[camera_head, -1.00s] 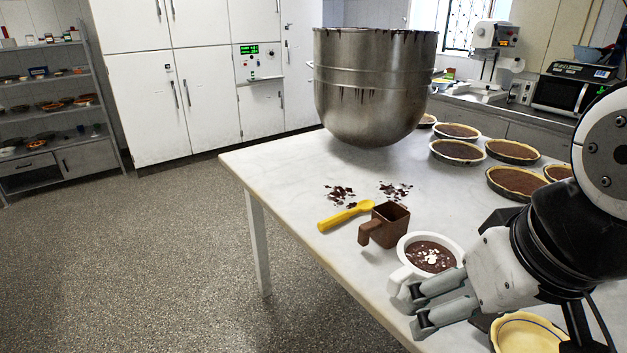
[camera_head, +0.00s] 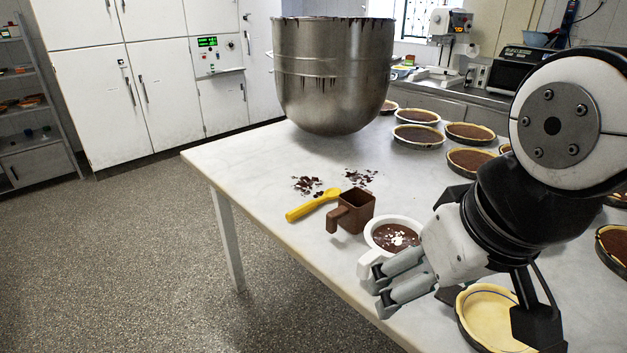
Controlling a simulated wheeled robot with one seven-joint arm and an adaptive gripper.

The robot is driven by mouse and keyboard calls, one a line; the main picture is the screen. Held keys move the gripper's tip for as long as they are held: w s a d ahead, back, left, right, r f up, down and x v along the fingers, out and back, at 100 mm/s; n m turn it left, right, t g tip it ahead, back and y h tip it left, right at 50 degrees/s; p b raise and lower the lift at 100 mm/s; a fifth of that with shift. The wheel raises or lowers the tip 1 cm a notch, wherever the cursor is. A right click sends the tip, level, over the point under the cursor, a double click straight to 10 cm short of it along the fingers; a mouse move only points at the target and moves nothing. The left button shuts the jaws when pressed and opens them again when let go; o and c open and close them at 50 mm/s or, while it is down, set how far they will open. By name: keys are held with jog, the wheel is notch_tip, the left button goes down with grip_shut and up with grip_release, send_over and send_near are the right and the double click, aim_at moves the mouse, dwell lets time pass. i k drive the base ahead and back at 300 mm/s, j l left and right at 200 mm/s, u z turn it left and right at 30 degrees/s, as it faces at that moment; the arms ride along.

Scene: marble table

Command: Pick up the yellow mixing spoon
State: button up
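The yellow mixing spoon (camera_head: 313,205) lies flat on the marble table near its left edge, its handle end toward the lower left and its bowl toward the upper right. A brown square cup with a handle (camera_head: 352,210) stands just right of it. My gripper (camera_head: 385,290) is at the lower right of the spoon, well apart from it, in front of the white mug. I see nothing held.
A white mug of chocolate (camera_head: 395,237) stands between the brown cup and my gripper. Chocolate shavings (camera_head: 308,185) lie behind the spoon. A large metal bowl (camera_head: 332,75) stands at the back. Filled pies (camera_head: 419,135) and an empty crust (camera_head: 490,312) are to the right. The table (camera_head: 240,160) is clear left of the spoon.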

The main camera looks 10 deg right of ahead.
aim_at(332, 193)
jog(key=i+j+z, duration=0.15)
jog(key=j, duration=0.45)
jog(key=j+z, duration=0.15)
jog(key=j, duration=0.4)
jog(key=i+j+z, duration=0.25)
jog(key=i+j, duration=0.15)
jog(key=i+j+z, duration=0.25)
jog(key=i+j, duration=0.2)
jog(key=j, duration=0.1)
